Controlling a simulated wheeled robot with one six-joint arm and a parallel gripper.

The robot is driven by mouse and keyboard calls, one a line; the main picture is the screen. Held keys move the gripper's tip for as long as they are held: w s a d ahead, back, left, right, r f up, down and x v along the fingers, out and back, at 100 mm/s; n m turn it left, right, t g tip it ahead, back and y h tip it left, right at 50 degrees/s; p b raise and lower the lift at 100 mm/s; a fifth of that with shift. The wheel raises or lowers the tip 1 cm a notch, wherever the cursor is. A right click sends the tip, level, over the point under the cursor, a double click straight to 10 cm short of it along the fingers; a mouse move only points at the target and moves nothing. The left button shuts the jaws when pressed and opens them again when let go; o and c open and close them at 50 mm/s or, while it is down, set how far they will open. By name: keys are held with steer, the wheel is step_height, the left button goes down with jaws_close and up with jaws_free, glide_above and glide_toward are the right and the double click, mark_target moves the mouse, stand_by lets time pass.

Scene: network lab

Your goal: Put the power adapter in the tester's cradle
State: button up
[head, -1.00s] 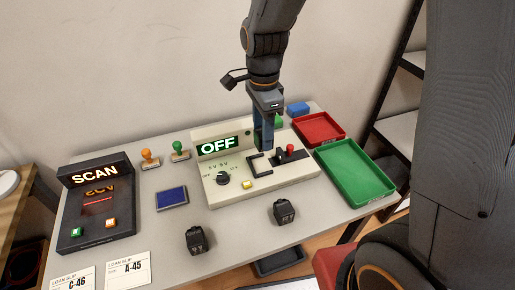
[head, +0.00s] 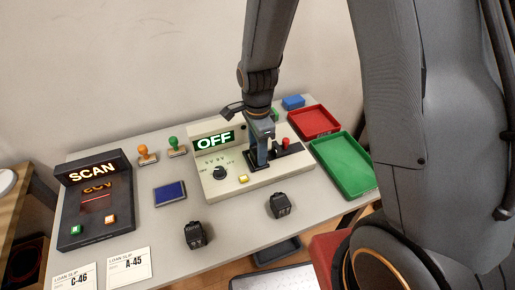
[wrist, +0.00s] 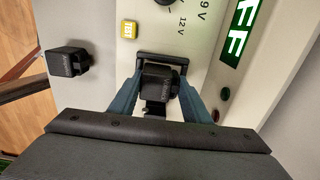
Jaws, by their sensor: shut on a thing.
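My gripper (head: 258,160) is over the cream tester (head: 222,189), low at its cradle. In the wrist view my gripper (wrist: 158,92) is shut on a black power adapter (wrist: 160,80), one blue finger on each side. The cradle's black frame (wrist: 165,56) shows just beyond the adapter's far edge. I cannot tell whether the adapter rests on the cradle floor or hangs just above it. In the head view the fingers hide most of the adapter and cradle. The tester's display (head: 214,140) reads OFF.
Two other black adapters, one at left (head: 195,235) and one at right (head: 280,205), lie in front of the tester. A red-knobbed lever (head: 286,143) stands right of the gripper. Green (head: 345,185) and red (head: 312,135) trays are at right, a scanner (head: 95,230) at left.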

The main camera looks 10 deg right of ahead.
steer(key=shift+f, duration=0.25)
steer(key=shift+s+f, duration=0.25)
steer(key=shift+f, duration=0.2)
steer(key=o, duration=0.8)
steer(key=shift+s, duration=0.1)
steer(key=o, duration=0.3)
steer(key=shift+o, duration=0.2)
steer(key=shift+f+b, duration=0.15)
steer(key=shift+b, duration=0.15)
steer(key=r, duration=0.8)
steer(key=r+b, duration=0.1)
steer(key=r, duration=0.3)
steer(key=shift+w, duration=0.4)
steer(key=s+d+n, duration=0.9)
steer(key=s+n, duration=0.1)
steer(key=n, duration=0.5)
steer(key=shift+d+n+t, duration=0.25)
steer(key=shift+n+t, duration=0.15)
